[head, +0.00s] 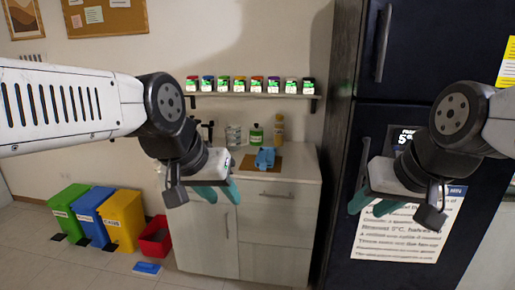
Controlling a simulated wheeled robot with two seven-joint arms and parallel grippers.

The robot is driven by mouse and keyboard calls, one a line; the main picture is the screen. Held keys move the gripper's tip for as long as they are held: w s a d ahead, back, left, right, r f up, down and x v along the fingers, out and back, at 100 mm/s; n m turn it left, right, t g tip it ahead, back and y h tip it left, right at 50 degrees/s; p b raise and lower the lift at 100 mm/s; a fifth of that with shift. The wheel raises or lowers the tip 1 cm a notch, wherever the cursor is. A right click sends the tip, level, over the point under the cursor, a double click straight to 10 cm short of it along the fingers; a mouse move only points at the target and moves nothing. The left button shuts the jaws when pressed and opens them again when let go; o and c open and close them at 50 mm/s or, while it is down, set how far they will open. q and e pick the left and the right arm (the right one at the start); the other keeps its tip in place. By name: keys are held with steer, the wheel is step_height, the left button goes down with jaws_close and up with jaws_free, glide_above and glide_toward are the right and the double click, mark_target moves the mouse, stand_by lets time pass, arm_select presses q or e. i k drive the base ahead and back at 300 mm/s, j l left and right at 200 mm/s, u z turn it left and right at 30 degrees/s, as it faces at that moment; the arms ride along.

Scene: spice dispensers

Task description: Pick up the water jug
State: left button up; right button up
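On the counter (300,160), a small clear or whitish container (233,135) stands near the wall; I cannot tell for sure whether it is the water jug. My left gripper (219,194) hangs in front of the cabinet, below the counter top. Its two teal fingers are apart and nothing shows between them. My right gripper (371,205) is in front of the dark fridge, teal fingers apart and empty. Neither gripper appears to touch anything on the counter.
A green bottle (256,135), a yellowish bottle (279,129) and a blue object (265,158) on a brown board are on the counter. A shelf (255,95) above holds several spice jars. The fridge (340,235) stands right; coloured bins (122,218) stand left.

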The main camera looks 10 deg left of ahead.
mark_target(233, 131)
steer(key=i+j, duration=1)
steer(key=i, duration=0.25)
steer(key=i+j, duration=0.15)
steer(key=i, duration=0.2)
steer(key=i+j, duration=0.15)
steer(key=i, duration=0.25)
